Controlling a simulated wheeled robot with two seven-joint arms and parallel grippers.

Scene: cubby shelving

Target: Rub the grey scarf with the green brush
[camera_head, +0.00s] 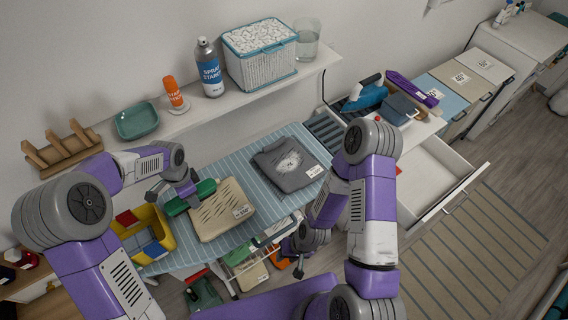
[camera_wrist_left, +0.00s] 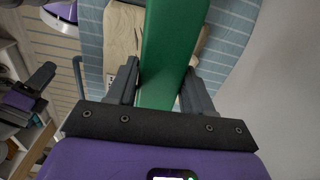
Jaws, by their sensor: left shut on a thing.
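The green brush (camera_head: 206,187) is held in my left gripper (camera_head: 187,195), just above or at the left edge of a beige folded cloth. In the left wrist view the green brush (camera_wrist_left: 165,55) runs between the two fingers of the left gripper (camera_wrist_left: 160,82), with the beige cloth behind it. The grey scarf (camera_head: 285,163) lies folded on the striped blue board, right of the beige cloth and apart from the brush. It has a pale print and a white tag. My right gripper (camera_head: 299,268) hangs low in front of the board; its jaws are unclear.
The beige cloth (camera_head: 222,210) lies on the striped board (camera_head: 240,167). A yellow bin (camera_head: 158,236) stands left. A wall shelf above holds a spray can (camera_head: 210,68), an orange bottle (camera_head: 174,92) and a basket (camera_head: 260,54). An open drawer (camera_head: 432,180) is right.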

